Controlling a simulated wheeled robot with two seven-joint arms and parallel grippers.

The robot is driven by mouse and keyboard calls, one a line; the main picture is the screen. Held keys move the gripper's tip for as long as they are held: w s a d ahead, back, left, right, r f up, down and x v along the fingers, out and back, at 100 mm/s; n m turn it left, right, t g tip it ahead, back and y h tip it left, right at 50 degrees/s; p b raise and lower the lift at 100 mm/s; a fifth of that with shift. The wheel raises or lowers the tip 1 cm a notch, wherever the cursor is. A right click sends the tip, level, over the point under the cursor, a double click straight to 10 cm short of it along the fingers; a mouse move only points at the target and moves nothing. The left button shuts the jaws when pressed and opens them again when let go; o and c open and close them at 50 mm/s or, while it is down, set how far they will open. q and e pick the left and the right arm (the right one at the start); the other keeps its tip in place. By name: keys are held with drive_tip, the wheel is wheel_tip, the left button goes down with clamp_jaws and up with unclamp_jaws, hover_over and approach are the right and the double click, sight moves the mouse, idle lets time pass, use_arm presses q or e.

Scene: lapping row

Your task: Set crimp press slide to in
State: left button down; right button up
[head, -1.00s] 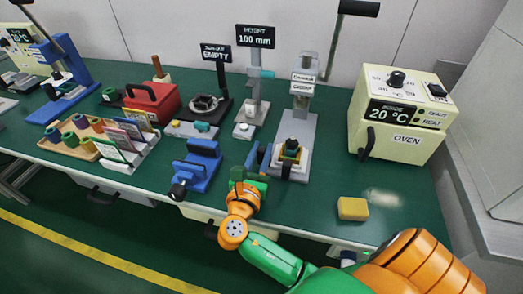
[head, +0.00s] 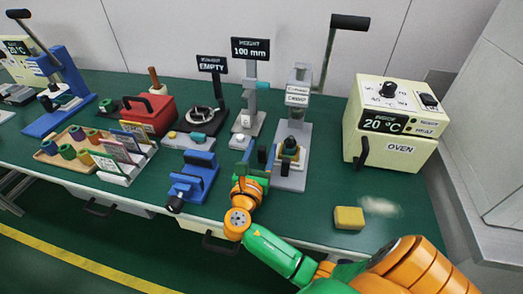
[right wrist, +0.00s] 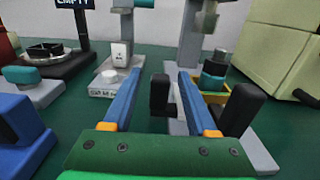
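The crimp press (head: 302,117) is a grey stand with a small label and a raised black-tipped lever, at the right middle of the bench. On its base is a yellow nest (head: 289,151) with a dark part in it; the nest also shows in the right wrist view (right wrist: 216,86). A black upright block (right wrist: 240,109) stands in front of the nest. Another black post (right wrist: 160,92) appears between my blue fingers. My right gripper (head: 259,154) is open beside the left of the press base. I cannot tell how far the slide is in. My left gripper is out of view.
A cream oven (head: 397,122) stands right of the press, and a yellow sponge (head: 349,217) lies near the front edge. A blue fixture (head: 193,178) sits left of my gripper. A height gauge (head: 249,110) stands behind. Bench between press and oven is clear.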

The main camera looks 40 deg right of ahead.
drive_tip(key=v, duration=0.7)
drive_tip(key=shift+s, duration=0.1)
